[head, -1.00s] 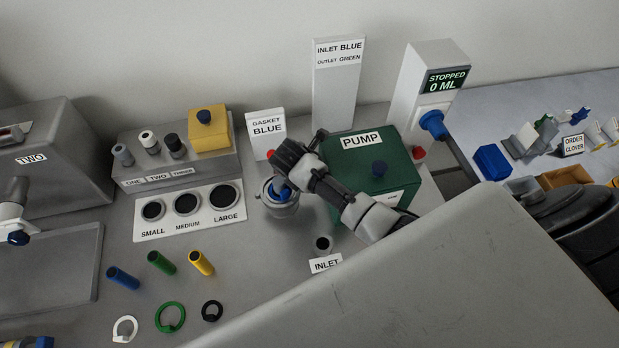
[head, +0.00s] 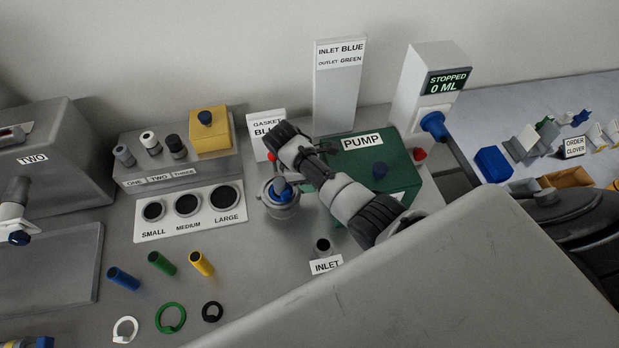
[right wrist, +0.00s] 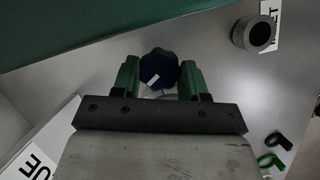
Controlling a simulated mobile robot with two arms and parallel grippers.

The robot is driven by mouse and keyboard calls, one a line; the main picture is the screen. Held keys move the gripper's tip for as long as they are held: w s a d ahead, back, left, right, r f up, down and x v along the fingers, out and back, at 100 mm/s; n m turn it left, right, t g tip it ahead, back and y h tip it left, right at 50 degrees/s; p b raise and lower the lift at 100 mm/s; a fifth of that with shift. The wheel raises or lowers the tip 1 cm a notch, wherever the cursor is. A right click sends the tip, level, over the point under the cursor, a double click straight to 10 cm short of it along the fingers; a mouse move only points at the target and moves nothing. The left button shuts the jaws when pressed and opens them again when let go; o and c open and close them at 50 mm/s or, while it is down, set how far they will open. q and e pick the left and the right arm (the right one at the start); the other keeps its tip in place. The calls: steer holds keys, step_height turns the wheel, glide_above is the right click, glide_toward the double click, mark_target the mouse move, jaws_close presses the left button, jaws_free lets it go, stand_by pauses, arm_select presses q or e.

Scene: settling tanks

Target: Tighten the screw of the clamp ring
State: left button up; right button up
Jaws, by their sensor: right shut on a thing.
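My right gripper (right wrist: 158,80) has its green fingers on either side of a dark blue knob with a white mark, the screw (right wrist: 160,66), and is shut on it. In the head view the clamp ring (head: 281,209) is a grey round fitting in front of the green pump, with blue showing inside it. My right arm reaches over it from the right and hides part of it and most of the gripper. My left gripper is not in view.
The green pump (head: 395,178) stands close to the right of the clamp ring. The inlet pipe (head: 323,245) stands in front. The gasket sign (head: 265,118) is behind, partly covered by my arm. Blue, green and yellow tubes (head: 160,262) and loose rings (head: 171,318) lie front left.

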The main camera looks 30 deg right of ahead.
steer(key=m+y, duration=0.1)
steer(key=m, duration=0.2)
steer(key=m+g+y, duration=0.1)
steer(key=m, duration=0.2)
steer(key=shift+w+d, duration=0.1)
steer(key=shift+w, duration=0.1)
steer(key=shift+r, duration=0.1)
stand_by(0.4)
steer(key=o, duration=0.9)
steer(key=shift+g, duration=0.3)
